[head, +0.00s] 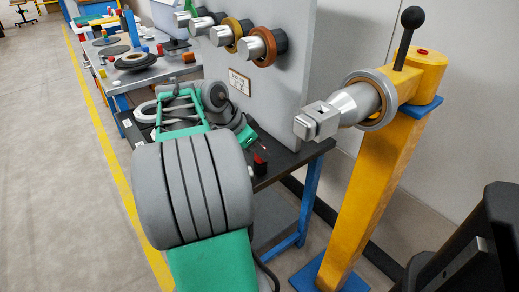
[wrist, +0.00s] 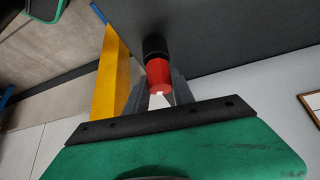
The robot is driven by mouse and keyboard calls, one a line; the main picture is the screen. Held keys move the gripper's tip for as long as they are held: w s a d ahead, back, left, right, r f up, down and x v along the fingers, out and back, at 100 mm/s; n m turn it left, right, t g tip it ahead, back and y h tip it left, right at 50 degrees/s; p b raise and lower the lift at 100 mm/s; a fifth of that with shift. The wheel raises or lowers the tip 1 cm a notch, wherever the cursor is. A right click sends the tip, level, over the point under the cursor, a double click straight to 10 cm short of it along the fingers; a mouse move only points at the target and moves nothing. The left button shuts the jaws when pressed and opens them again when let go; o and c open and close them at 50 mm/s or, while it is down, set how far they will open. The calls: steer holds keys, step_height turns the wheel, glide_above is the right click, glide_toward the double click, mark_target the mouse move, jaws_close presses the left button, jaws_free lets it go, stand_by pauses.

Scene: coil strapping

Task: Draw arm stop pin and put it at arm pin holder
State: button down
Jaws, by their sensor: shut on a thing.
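The red stop pin (wrist: 158,76) is between the grey fingers of my gripper (wrist: 159,92) in the wrist view, and the jaws are shut on it. A black cylindrical part (wrist: 155,47) is in line with its far end, over a dark surface. I cannot tell whether this is the holder or part of the pin. In the head view a small red piece (head: 260,157) with black below it shows by the near edge of the dark table, beside my gripper, which is partly hidden by my forearm. The yellow arm post (head: 366,165) stands to the right, with a red spot on its cap.
A metal spindle (head: 350,105) and a black-knobbed lever (head: 411,18) are on the post. A grey panel (head: 285,85) with several rollers rises behind the dark table (head: 290,160). Another table (head: 160,72) with discs stands farther back. Open floor lies left.

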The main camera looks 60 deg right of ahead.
steer(key=shift+f, duration=0.3)
steer(key=c, duration=1)
jaws_free()
steer(key=shift+r, duration=0.1)
